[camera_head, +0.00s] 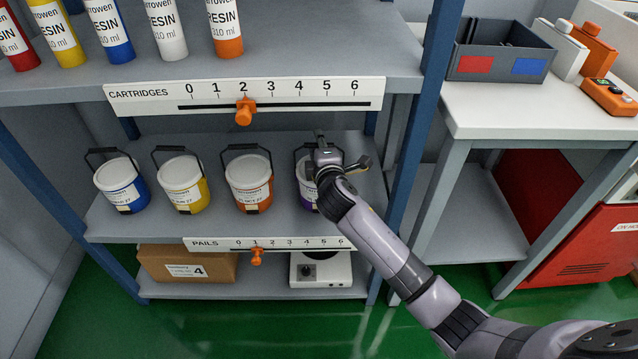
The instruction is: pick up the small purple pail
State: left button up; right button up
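The small purple pail (306,188) stands on the middle shelf at the right end of a row of pails. It has a white lid and a dark handle, and most of it is hidden behind my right gripper. My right gripper (322,140) is over the pail's right side and top, with one finger pointing up and another out to the right. The fingers look spread apart. I cannot tell whether it touches the pail or its handle. My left gripper is not in view.
Blue (122,187), yellow (182,184) and orange (249,184) pails stand left of it. The upper shelf (300,62) with cartridges overhangs behind a numbered strip (150,97). A blue post (412,150) rises right of the pail. A white bench (500,110) stands farther right.

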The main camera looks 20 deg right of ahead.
grip_shut()
jog(key=shift+f, duration=0.1)
dwell(0.7)
jog(key=shift+r, duration=0.25)
